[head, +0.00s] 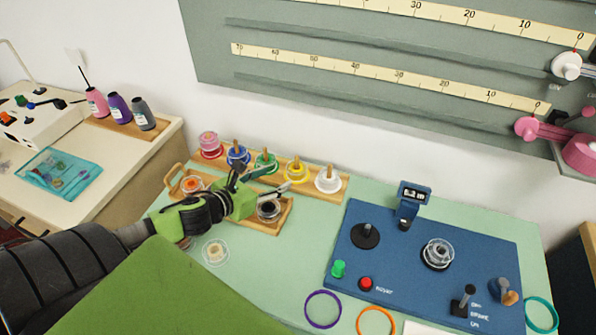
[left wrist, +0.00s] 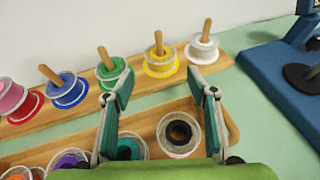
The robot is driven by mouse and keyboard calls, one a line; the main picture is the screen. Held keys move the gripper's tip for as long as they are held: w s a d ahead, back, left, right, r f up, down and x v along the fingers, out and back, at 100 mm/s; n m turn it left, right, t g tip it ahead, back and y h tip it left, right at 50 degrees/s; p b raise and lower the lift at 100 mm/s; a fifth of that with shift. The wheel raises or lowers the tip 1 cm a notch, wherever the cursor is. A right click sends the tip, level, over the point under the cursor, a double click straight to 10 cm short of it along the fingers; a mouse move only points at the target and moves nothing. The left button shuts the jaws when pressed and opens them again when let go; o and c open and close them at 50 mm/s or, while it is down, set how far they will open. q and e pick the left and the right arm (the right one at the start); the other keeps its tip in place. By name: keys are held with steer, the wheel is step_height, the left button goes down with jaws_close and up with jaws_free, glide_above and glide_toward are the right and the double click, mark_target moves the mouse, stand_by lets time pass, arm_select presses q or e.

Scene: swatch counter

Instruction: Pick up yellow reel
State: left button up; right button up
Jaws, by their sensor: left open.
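The yellow reel (head: 295,170) stands on a peg of the wooden rack, between the green reel (head: 265,162) and the white reel (head: 327,180). In the left wrist view the yellow reel (left wrist: 160,61) shows beyond the fingertips, with its peg upright through it. My left gripper (head: 262,180) is open and empty. It hovers over the wooden tray in front of the rack, short of the yellow reel and not touching it. In the left wrist view the two fingers (left wrist: 160,88) stand apart, with the yellow reel roughly between them farther off. My right gripper is in neither view.
The rack also holds a pink reel (head: 210,145) and a blue reel (head: 238,154). A wooden tray (head: 286,214) with a black reel (head: 268,209) lies below my gripper. A blue winder board (head: 400,265) is at the right.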

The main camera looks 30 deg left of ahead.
mark_target(295, 169)
arm_select(q)
steer(key=x, duration=0.6)
steer(key=shift+w+f, duration=0.1)
steer(key=shift+w, duration=0.25)
steer(key=shift+p+x, duration=0.75)
steer(key=shift+x, duration=1.2)
steer(key=shift+w+d+f, duration=0.1)
steer(key=shift+w+f, duration=0.25)
steer(key=shift+w, duration=0.25)
steer(key=c, duration=0.8)
